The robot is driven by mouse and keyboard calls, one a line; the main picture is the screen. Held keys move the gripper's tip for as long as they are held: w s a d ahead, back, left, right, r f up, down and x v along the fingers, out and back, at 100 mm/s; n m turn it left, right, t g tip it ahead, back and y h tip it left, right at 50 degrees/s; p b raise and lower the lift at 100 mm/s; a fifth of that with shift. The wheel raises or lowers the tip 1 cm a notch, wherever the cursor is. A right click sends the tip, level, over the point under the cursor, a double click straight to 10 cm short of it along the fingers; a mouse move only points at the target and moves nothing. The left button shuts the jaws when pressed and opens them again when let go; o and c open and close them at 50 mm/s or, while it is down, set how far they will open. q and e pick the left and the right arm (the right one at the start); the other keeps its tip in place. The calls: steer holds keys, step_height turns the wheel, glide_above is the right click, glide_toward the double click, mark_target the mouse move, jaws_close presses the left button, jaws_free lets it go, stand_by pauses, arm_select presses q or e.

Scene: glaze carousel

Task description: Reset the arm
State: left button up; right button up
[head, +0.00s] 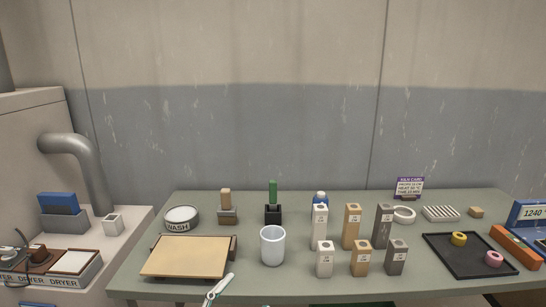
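Neither of my grippers can be made out in the head view, and no arm of mine is clearly in sight. A white cup (272,246) stands upright on the grey-green table (300,287), near its front. A tan board (188,257) lies to the left of the cup. A pale long tool (219,289) lies at the table's front edge, partly cut off by the bottom of the picture; I cannot tell what it is.
Several labelled blocks (324,258) stand right of the cup. A black tray (467,268) with yellow and pink rings is at the right. A WASH dish (181,219) and upright green-handled tool (273,195) stand behind. DRYER boxes (57,281) sit left.

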arm_select(q)
steer(key=s+a+f+n+g+y, duration=0.1)
steer(key=s+a+f+n+y, duration=0.25)
steer(key=f, duration=0.45)
steer(key=s+a+f+n+g+y, duration=0.1)
steer(key=s+a+f+n+y, duration=0.2)
steer(key=f, duration=0.6)
steer(key=s+a+f+n+g+y, duration=0.1)
steer(key=s+a+f+n+g, duration=0.1)
steer(key=s+f, duration=0.3)
steer(key=s+a+f+n+g+y, duration=0.2)
steer(key=s+a+f, duration=0.3)
steer(key=f, duration=0.4)
steer(key=shift+s+a+g+p, duration=0.15)
steer(key=shift+s+g+p, duration=0.25)
steer(key=shift+s+g, duration=0.3)
steer(key=shift+r, duration=0.1)
